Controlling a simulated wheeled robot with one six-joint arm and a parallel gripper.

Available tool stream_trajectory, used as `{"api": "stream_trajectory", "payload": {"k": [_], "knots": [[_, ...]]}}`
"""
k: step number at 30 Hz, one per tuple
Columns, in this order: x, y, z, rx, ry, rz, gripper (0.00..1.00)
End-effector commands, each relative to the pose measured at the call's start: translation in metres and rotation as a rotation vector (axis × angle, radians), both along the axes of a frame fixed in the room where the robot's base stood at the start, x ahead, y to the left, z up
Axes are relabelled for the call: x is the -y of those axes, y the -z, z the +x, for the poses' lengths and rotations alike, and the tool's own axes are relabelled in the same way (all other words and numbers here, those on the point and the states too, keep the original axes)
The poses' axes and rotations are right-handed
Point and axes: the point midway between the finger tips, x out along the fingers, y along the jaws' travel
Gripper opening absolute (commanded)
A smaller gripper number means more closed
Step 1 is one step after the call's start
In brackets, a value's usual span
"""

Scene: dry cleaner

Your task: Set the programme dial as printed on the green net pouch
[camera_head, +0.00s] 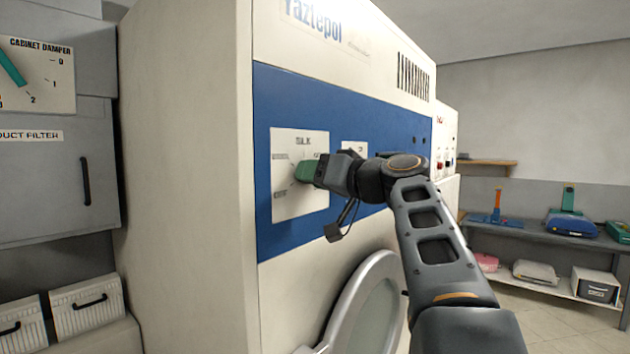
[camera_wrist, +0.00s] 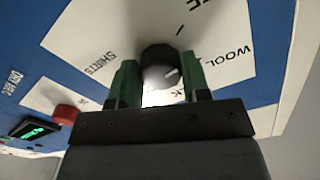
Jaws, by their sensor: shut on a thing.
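SHIRTS (camera_wrist: 92,62) reads on the left and WOOL (camera_wrist: 236,58) on the right; SILK reads on top in the head view. My gripper (camera_head: 308,171) is shut on the dial, its green fingers (camera_wrist: 160,84) on either side. They hide the dial in the head view. I see no green net pouch.
A red button (camera_wrist: 67,113) and a lit green display (camera_wrist: 36,128) are near the dial. The round door (camera_head: 365,310) stands below my arm. A cabinet with a damper dial (camera_head: 36,76) is at left. Shelves (camera_head: 545,238) with several items stand at right.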

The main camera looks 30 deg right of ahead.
Motion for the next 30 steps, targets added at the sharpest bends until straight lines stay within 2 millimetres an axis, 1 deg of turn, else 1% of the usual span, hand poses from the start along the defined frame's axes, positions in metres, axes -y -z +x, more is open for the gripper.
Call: {"api": "stream_trajectory", "payload": {"k": [6, 15, 21, 30], "knots": [[-0.0005, 0.0002, -0.0001, -0.084, -0.001, 0.185, 0.2], [-0.0009, -0.0007, -0.0003, -0.182, -0.001, 0.398, 0.2], [-0.0011, -0.0009, -0.0004, -0.227, -0.001, 0.497, 0.2], [-0.0011, -0.001, -0.0005, -0.26, -0.001, 0.569, 0.2]]}}
